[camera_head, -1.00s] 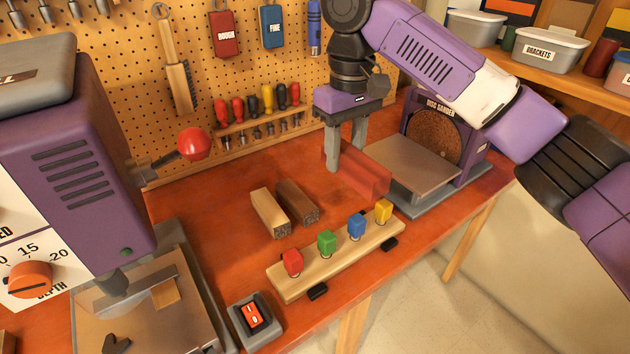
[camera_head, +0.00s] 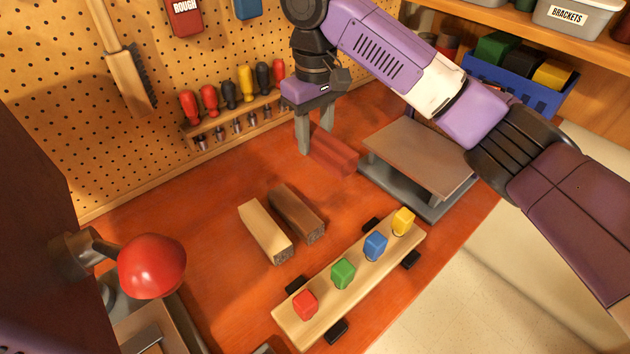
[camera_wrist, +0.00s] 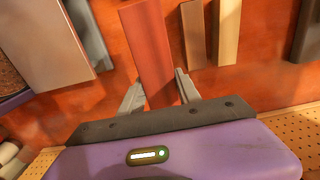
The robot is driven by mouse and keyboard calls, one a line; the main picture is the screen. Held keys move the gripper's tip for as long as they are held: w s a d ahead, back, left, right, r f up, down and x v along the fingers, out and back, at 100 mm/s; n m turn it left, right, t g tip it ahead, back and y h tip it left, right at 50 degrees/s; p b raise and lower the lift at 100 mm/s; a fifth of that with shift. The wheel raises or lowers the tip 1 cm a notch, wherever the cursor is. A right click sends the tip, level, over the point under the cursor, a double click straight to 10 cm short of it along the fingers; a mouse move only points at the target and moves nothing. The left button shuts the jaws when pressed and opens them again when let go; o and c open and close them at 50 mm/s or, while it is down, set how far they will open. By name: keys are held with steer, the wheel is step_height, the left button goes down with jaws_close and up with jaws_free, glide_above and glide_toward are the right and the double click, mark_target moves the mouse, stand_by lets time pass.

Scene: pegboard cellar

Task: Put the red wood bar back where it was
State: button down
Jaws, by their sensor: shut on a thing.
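The red wood bar (camera_head: 333,152) is at the back of the orange-red bench, left of the sander's table. My gripper (camera_head: 316,138) is shut on its near-wall end, with one finger on each side. In the wrist view the red wood bar (camera_wrist: 150,50) runs out lengthwise from between the fingers of my gripper (camera_wrist: 159,92). The bar is at or just above the bench top; I cannot tell whether it touches. A pale wood bar (camera_head: 264,230) and a brown wood bar (camera_head: 298,213) lie side by side on the bench, apart from the red one.
The sander's flat table (camera_head: 420,155) stands close right of the red bar. A pegboard block (camera_head: 350,285) with red, green, blue and yellow pegs lies in front. A screwdriver rack (camera_head: 235,120) is on the pegboard wall. A red ball knob (camera_head: 152,265) is at left. Bench left of the bars is clear.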

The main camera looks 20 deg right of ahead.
mark_target(315, 192)
step_height(315, 192, down, 13)
steer(key=shift+r+p, duration=0.15)
steer(key=shift+p, duration=0.3)
steer(key=c, duration=0.8)
jaws_free()
steer(key=shift+c, duration=0.2)
step_height(315, 192, up, 12)
steer(key=shift+b, duration=0.55)
